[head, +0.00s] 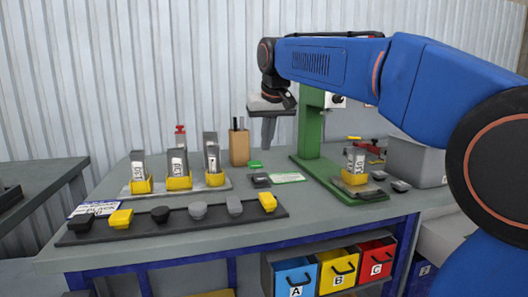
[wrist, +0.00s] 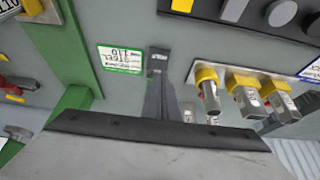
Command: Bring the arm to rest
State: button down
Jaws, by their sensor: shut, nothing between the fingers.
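My gripper (head: 268,144) hangs pointing down above the rear part of the grey table (head: 240,255), in front of the corrugated wall. Its fingers are together and empty. In the wrist view the shut fingers (wrist: 160,102) extend from the wide grey gripper body, with the table below. My blue arm reaches in from the right of the head view, raised over the table. The gripper appears clear of the things on the table.
Grey pieces in yellow holders (head: 179,183) stand on a plate at left. A dark strip (head: 140,232) with yellow, black and grey pieces lies in front. A green press stand (head: 310,140) rises right of my gripper. A wooden block (head: 239,148) and a grey box (head: 415,162) stand behind.

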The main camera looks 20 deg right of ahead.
jog(key=shift+s+r, duration=0.4)
jog(key=shift+r, duration=0.2)
jog(key=shift+s, duration=0.1)
